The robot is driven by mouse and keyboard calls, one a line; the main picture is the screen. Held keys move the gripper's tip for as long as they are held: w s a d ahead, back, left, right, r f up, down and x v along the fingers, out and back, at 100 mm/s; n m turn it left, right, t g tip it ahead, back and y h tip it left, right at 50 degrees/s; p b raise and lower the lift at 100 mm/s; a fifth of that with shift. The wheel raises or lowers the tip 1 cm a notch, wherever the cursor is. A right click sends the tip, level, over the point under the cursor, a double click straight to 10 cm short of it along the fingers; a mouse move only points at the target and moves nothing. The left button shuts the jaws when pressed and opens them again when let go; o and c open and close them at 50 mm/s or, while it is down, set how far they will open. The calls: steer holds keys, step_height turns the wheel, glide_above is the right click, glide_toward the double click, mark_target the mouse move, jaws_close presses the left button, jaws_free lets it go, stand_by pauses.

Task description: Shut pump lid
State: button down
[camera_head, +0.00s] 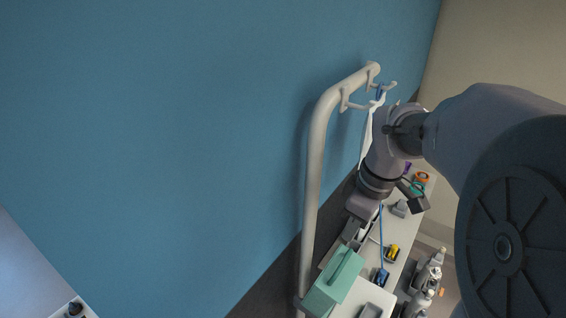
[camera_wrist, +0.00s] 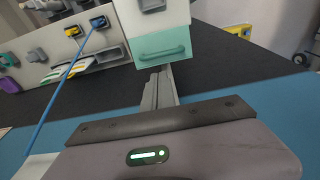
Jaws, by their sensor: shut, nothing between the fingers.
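A teal panel with a bar handle, which may be the pump lid, shows near the bottom of the head view (camera_head: 328,290). It also shows at the top middle of the wrist view (camera_wrist: 150,44), below a pale box body (camera_wrist: 140,18). I cannot tell how far open it is. My gripper (camera_head: 354,238) is shut and empty, just above the teal panel in the head view. In the wrist view its closed fingers (camera_wrist: 161,76) point at the panel's lower edge. I cannot tell whether they touch it.
A bent pale rail (camera_head: 315,170) stands left of my arm against the blue wall. A pale board (camera_head: 397,225) carries several small fittings, a yellow item (camera_head: 391,252) and a blue cord (camera_head: 381,240). Grey bottles (camera_head: 425,285) stand at the right.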

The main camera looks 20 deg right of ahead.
glide_above(337, 265)
steer(key=f, duration=0.6)
steer(key=shift+d+f, duration=0.2)
steer(key=shift+f, duration=0.1)
steer(key=shift+a+f, duration=0.15)
steer(key=shift+f, duration=0.35)
steer(key=shift+b, duration=0.3)
